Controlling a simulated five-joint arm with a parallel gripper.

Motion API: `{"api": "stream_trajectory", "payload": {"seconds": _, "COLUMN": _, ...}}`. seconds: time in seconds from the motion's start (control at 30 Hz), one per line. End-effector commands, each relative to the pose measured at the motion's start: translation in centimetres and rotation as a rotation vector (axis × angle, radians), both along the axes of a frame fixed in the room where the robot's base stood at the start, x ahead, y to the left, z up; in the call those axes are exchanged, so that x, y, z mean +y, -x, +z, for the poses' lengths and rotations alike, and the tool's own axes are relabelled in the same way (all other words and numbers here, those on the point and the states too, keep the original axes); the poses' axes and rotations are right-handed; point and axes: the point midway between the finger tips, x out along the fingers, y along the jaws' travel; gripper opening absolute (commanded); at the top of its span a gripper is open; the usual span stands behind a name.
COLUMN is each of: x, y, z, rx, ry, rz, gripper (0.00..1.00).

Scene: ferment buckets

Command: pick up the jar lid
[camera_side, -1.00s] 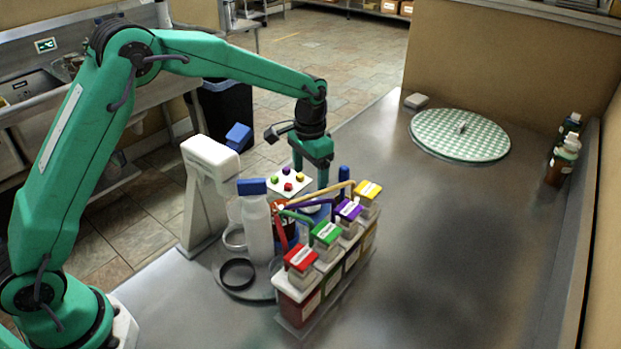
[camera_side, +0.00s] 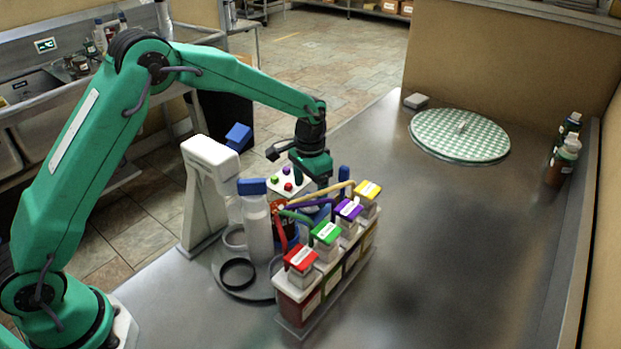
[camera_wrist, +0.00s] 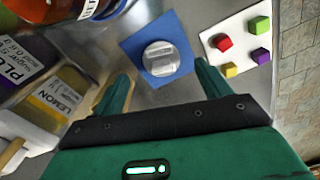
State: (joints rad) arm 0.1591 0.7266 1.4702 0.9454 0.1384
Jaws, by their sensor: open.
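The jar lid (camera_wrist: 160,58) is a small round silver-grey disc with a raised grip bar. It lies on a blue square (camera_wrist: 138,43) in the wrist view. My gripper (camera_wrist: 163,84) is open and empty, with one green finger towards each side of the lid and the lid a little beyond the fingertips. In the side view my gripper (camera_side: 321,184) points down behind the rack of bottles. The lid cannot be made out there, behind the bottles and straws.
A rack of bottles with coloured caps (camera_side: 326,234) stands close in front of my gripper. A white plate with coloured cubes (camera_wrist: 235,40) lies beside the blue square. A white bottle (camera_side: 258,225) and a white stand (camera_side: 207,185) are to the left.

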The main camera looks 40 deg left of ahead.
Motion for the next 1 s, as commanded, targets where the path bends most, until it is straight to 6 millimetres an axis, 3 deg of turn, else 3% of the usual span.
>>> {"api": "stream_trajectory", "payload": {"seconds": 0.33, "x": 0.2, "y": -0.2, "z": -3.5, "rx": 0.0, "ry": 0.0, "rz": 0.0, "gripper": 0.76}}
{"api": "stream_trajectory", "payload": {"seconds": 0.87, "x": 0.2, "y": -0.2, "z": -3.6, "rx": -0.001, "ry": 0.0, "rz": 0.0, "gripper": 0.76}}
{"api": "stream_trajectory", "payload": {"seconds": 1.0, "x": 0.2, "y": -0.2, "z": -3.6, "rx": -0.001, "ry": 0.0, "rz": 0.0, "gripper": 0.53}}
